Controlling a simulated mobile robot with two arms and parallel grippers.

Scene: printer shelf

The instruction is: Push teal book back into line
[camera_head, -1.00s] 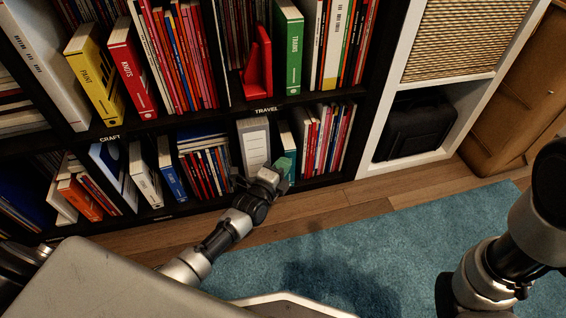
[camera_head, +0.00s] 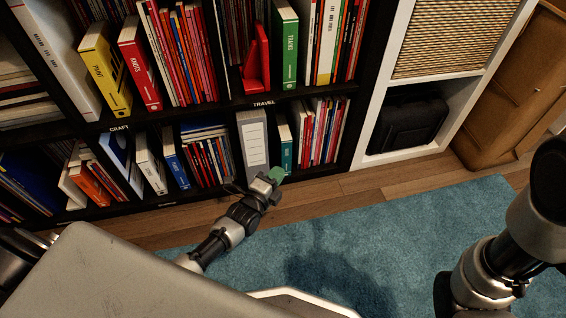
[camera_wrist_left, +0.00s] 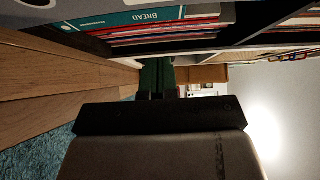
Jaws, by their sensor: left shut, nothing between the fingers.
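The teal book (camera_head: 286,148) stands upright on the bottom shelf, between a grey-white binder (camera_head: 254,145) and a row of red and white books (camera_head: 318,132). In the left wrist view the teal book (camera_wrist_left: 130,18) shows its spine with the word BREAD, looking roughly level with the red spines beside it. My left gripper (camera_head: 277,175) is shut and empty, just in front of the shelf below the teal book. Its green fingertips also show in the left wrist view (camera_wrist_left: 156,76), apart from the book. My right gripper is out of view; only my right arm shows.
The dark bookshelf (camera_head: 225,112) holds several books above and to the left. A white cubby (camera_head: 452,125) with a black case (camera_head: 408,122) stands to the right. The wooden floor (camera_head: 375,182) and teal rug (camera_head: 400,240) in front are clear.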

